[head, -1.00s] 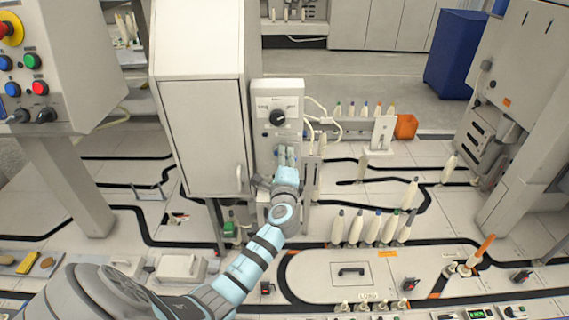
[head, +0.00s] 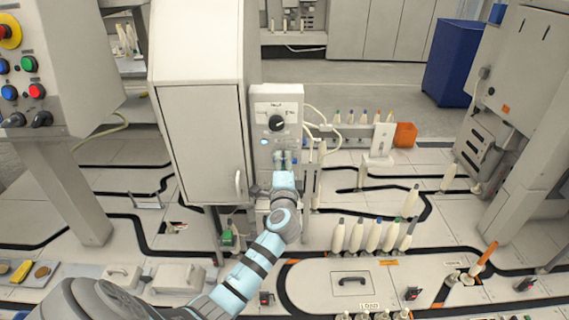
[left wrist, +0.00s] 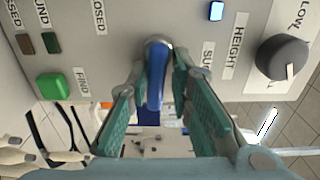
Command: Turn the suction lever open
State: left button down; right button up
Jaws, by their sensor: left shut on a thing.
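The suction lever (left wrist: 155,78) is a blue handle on a grey pivot, set on the light panel face. It shows in the left wrist view between the fingers, beside labels reading "CLOSED" and, partly covered, "SU...". My left gripper (left wrist: 159,72) is shut on the lever, its teal fingers on either side of it. In the head view my left gripper (head: 284,158) is at the lower front of the control box (head: 292,98) and mostly covers the lever. My right gripper is not in view.
The box carries a dark knob (head: 277,123), a lit blue indicator (left wrist: 216,11) and a green button (left wrist: 54,87). A tall cabinet (head: 202,135) stands close on the left. Several bobbins (head: 357,234) stand right of my arm. An orange bin (head: 405,134) is farther back.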

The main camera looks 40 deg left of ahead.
pick_arm(q)
jog(key=shift+f, duration=0.4)
dwell(0.5)
jog(key=c, duration=1.7)
grip_release()
jog(key=shift+s, duration=0.1)
jog(key=shift+o, duration=0.5)
jog(key=shift+a+r, duration=0.1)
jog(key=v, duration=1.2)
